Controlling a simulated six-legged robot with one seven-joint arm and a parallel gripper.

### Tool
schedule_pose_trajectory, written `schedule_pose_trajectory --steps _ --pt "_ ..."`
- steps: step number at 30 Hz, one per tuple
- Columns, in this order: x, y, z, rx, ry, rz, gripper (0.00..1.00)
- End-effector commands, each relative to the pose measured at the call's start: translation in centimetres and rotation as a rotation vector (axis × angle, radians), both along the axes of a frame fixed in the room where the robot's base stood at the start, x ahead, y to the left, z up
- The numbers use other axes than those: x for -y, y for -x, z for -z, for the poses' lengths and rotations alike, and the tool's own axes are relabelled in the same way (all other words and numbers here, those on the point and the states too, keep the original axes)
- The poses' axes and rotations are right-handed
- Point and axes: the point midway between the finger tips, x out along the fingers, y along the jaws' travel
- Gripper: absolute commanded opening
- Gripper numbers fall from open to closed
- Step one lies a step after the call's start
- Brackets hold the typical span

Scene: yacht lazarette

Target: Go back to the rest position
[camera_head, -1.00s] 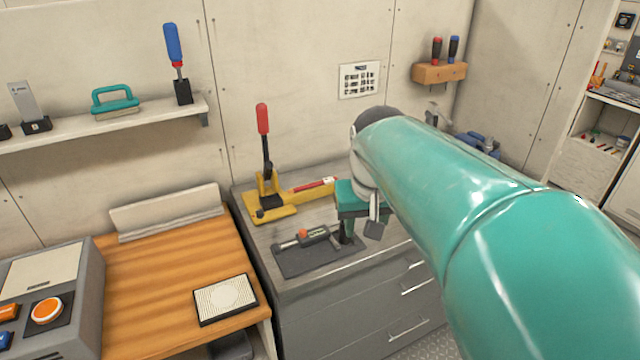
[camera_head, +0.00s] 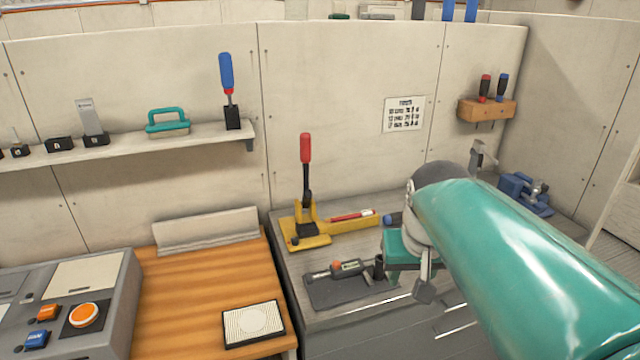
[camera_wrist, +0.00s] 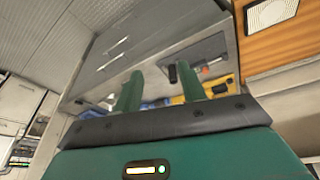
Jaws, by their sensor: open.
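My gripper (camera_wrist: 160,88) shows in the wrist view with its two green fingers apart and nothing between them. In the head view my teal arm comes in from the lower right. Its wrist end hangs over the grey drawer cabinet (camera_head: 345,318), just right of a dark tray (camera_head: 350,292) with a small tool on it. My fingertips are partly hidden there, and I cannot tell how far they are above the cabinet top.
A yellow press with a red handle (camera_head: 305,148) stands behind the tray. A blue vise (camera_head: 525,193) is to the right, partly behind my arm. A wooden bench (camera_head: 195,290) and a control panel (camera_head: 62,318) lie left. A shelf (camera_head: 200,143) and a tool rack (camera_head: 487,110) are on the wall.

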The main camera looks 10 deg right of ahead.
Motion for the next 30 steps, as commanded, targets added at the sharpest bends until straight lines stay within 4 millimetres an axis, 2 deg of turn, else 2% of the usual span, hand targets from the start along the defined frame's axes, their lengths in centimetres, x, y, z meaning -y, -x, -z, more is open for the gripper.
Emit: schedule_pose_trajectory --steps 5,10,15,30 --pt "-2.2 1.5 0.3 0.037 0.004 -0.049 0.41" --pt "-6.2 4.6 1.5 0.119 0.000 -0.151 0.41" --pt "-8.7 7.0 2.8 0.177 -0.015 -0.223 0.41" --pt "-9.1 7.5 3.2 0.190 -0.019 -0.237 0.41"
